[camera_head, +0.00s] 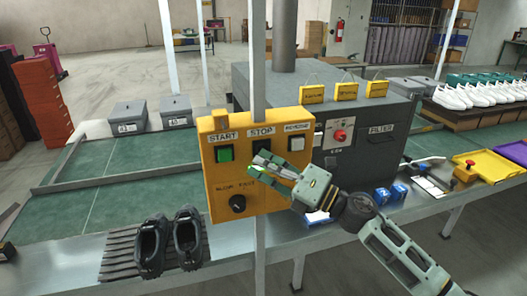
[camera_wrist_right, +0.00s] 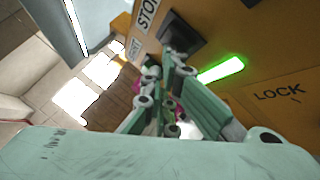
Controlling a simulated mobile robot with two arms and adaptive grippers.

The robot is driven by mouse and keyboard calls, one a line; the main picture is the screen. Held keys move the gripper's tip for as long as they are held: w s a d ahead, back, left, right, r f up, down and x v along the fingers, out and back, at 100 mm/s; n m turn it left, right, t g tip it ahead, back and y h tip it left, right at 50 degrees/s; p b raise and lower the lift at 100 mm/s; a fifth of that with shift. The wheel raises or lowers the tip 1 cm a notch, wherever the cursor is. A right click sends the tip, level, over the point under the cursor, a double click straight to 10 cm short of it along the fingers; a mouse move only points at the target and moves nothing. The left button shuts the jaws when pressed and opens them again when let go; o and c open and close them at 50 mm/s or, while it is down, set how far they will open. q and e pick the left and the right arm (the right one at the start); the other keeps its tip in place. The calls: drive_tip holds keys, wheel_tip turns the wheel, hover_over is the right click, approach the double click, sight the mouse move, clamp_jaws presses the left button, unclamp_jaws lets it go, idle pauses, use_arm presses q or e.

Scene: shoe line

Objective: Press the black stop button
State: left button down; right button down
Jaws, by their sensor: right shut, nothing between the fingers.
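The black stop button (camera_head: 261,146) sits under the STOP label on a yellow control panel (camera_head: 214,201) in the head view. In the right wrist view the black button (camera_wrist_right: 183,40) shows beside the STOP label, right at my fingertips. My right gripper (camera_head: 258,164) is shut and empty, its tips at the panel front just below and over part of the button. In the right wrist view the shut fingers (camera_wrist_right: 178,60) overlap the button's edge; I cannot tell whether they touch it. My left gripper is not in view.
A green START button (camera_head: 224,154) is left of the stop button, a pale button (camera_head: 297,143) right. A black knob (camera_head: 237,203) is below. A lit green strip (camera_wrist_right: 222,69) shows beside my fingers. Black shoes (camera_head: 187,238) stand at left.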

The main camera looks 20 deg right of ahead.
drive_tip(key=shift+w, duration=0.15)
idle(0.4)
drive_tip(key=shift+s, duration=1)
drive_tip(key=s, duration=0.5)
drive_tip(key=shift+d, duration=0.15)
idle(0.3)
